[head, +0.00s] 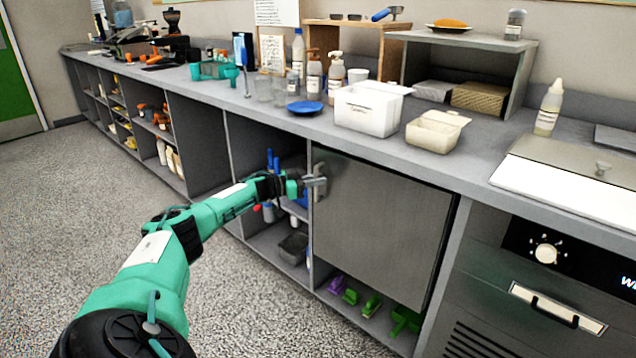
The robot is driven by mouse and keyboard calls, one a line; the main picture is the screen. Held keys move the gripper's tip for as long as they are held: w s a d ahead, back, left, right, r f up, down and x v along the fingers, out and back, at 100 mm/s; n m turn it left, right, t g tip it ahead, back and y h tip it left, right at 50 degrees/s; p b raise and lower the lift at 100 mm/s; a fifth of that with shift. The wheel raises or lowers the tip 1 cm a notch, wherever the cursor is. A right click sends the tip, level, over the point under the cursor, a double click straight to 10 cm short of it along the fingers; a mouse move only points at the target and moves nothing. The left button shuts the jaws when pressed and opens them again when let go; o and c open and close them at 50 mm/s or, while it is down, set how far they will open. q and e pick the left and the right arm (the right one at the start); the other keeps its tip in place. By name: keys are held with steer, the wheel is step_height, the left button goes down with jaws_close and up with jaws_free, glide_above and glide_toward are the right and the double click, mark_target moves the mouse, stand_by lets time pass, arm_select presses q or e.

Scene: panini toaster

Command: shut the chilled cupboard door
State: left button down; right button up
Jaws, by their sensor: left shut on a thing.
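The chilled cupboard door (380,232) is a flat grey panel under the counter, right of centre in the head view. It looks close to flush with the cupboard front; I cannot tell whether a small gap is left. Its handle (319,170) is at the upper left edge of the panel. My left gripper (316,184) is shut on the handle, with my green arm reaching in from the lower left. The fingers hide part of the handle. My right gripper is not in view.
Open shelves (205,150) run left of the door. Green and purple items (370,305) lie on a low shelf beneath it. An appliance with a dial (545,253) stands to the right. The counter (385,150) holds bottles and white tubs. The floor (240,300) is clear.

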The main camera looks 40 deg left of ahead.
arm_select(q)
steer(key=shift+f, duration=0.1)
steer(key=c, duration=1.8)
jaws_free()
steer(key=shift+s, duration=0.1)
steer(key=p+v, duration=0.2)
steer(key=v, duration=1.1)
steer(key=shift+s, duration=0.25)
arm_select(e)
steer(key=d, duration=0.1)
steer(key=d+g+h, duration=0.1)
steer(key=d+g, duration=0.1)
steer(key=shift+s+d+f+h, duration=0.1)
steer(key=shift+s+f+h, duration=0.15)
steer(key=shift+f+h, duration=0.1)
arm_select(q)
steer(key=shift+a, duration=0.15)
